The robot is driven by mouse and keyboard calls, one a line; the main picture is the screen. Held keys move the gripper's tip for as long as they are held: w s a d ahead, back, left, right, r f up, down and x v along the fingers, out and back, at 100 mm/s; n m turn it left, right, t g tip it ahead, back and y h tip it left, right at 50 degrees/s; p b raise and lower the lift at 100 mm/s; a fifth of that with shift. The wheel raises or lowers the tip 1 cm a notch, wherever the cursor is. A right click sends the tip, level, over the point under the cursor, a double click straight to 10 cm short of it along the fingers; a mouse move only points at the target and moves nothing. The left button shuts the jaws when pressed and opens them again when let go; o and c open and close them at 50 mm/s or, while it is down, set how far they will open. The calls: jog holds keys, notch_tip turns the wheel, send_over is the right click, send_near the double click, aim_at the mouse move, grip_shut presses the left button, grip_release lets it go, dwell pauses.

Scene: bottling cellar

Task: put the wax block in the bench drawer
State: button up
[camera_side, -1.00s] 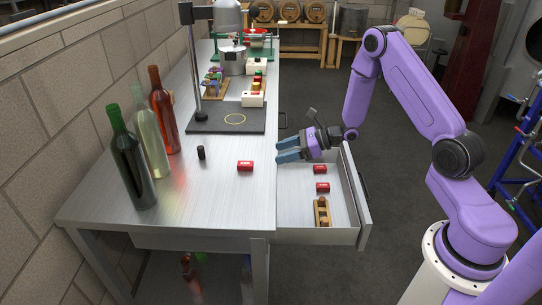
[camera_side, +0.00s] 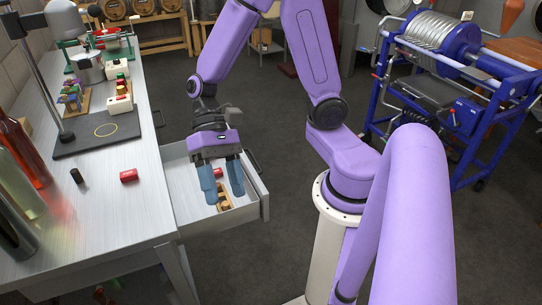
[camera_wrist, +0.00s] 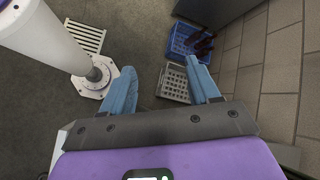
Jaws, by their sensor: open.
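A small red block with a pale label (camera_side: 129,175), which looks like the wax block, lies on the metal bench (camera_side: 150,215) near its front edge in the side view. The bench drawer (camera_side: 266,206) is pulled out and holds another red block (camera_side: 218,172) and a wooden rack (camera_side: 225,203). The rack is partly hidden by my fingers. My gripper (camera_side: 224,194) is open and empty, over the drawer in the picture and right of the block on the bench.
A dark cylinder (camera_side: 77,176) stands left of the bench block. Bottles (camera_side: 22,150) stand at the left edge. A black stand base (camera_side: 98,136) lies behind. The wrist view shows a blue crate (camera_wrist: 187,40) and a grey crate (camera_wrist: 173,84) on the floor.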

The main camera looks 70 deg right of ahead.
jog(key=s+d+r+n+t+h, duration=0.2)
jog(key=s+d+n+t+h, duration=0.2)
jog(key=n, duration=0.9)
jog(key=s+d+h, duration=0.2)
jog(key=s, duration=0.1)
jog(key=shift+s+d+r, duration=0.15)
jog(key=shift+d+r, duration=0.05)
jog(key=shift+d, duration=0.2)
jog(key=shift+w+d+r+n+t, duration=0.1)
jog(key=shift+d+r+n+t, duration=0.1)
jog(key=shift+n+t, duration=0.35)
jog(key=shift+w+d+r+n+t, duration=0.1)
jog(key=shift+d+r+n+t, duration=0.2)
jog(key=shift+n, duration=0.35)
jog(key=shift+a+f, duration=0.1)
